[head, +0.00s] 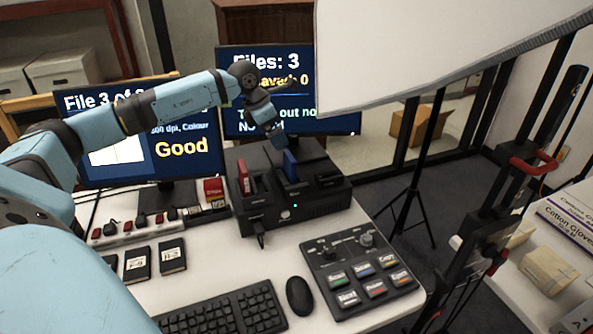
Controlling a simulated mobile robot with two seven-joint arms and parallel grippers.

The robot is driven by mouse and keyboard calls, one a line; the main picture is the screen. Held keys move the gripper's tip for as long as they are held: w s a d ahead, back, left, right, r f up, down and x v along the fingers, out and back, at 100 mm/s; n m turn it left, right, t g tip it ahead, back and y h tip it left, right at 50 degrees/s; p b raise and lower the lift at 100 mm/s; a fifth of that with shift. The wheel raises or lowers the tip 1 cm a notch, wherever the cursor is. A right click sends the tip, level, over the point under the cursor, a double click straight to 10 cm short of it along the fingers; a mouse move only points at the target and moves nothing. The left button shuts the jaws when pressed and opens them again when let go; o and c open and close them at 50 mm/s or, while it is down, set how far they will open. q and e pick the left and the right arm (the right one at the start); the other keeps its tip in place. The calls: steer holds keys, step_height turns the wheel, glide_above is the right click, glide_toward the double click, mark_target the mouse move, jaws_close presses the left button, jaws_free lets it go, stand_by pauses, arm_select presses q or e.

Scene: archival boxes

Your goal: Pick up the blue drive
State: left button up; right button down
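The blue drive (290,165) stands upright in a slot of the black dock (318,208) on the white table. Its top sticks out above the dock. My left arm reaches in from the left, with my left gripper (277,137) just above and slightly left of the blue drive. The fingers are small and dark against the screen, so I cannot tell whether they are open or touching the drive. My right gripper is not in view.
A red drive (244,178) stands in the dock's left slot. Two monitors (146,172) stand behind. A button panel (360,272), mouse (299,296) and keyboard (228,313) lie in front. Black cases (137,264) and a power strip (134,229) are at left. A white panel (410,45) hangs upper right.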

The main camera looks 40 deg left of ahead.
mark_target(288, 157)
arm_select(q)
steer(key=x, duration=0.8)
steer(key=shift+d, duration=0.1)
steer(key=x, duration=0.5)
steer(key=shift+w+a, duration=0.2)
steer(key=shift+w, duration=0.05)
steer(key=c, duration=1)
